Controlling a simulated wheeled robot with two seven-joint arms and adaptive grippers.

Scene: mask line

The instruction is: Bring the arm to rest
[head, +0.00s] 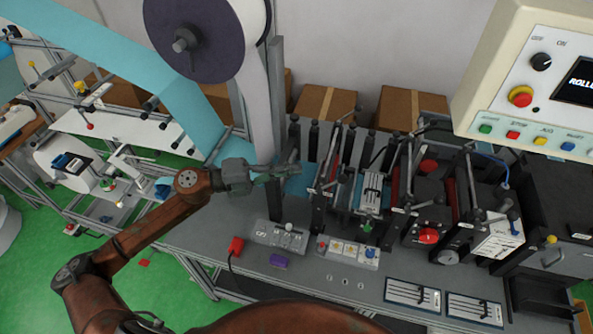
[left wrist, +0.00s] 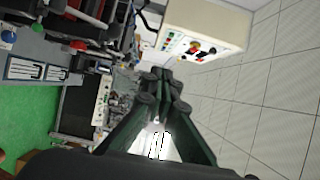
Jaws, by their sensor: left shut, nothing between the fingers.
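My left arm comes in from the left in the head view, a rust-brown arm stretched across the left part of the machine table. Its gripper (head: 285,171) points right, above the table beside the blue sheet and the first roller frame. In the left wrist view the dark green fingers (left wrist: 163,82) meet at their tips; the gripper is shut and empty. My right gripper is in neither view.
A mask machine with rollers (head: 371,190) fills the table to the right of the gripper. A large roll (head: 197,38) hangs above the arm. A control panel (head: 540,75) stands at upper right.

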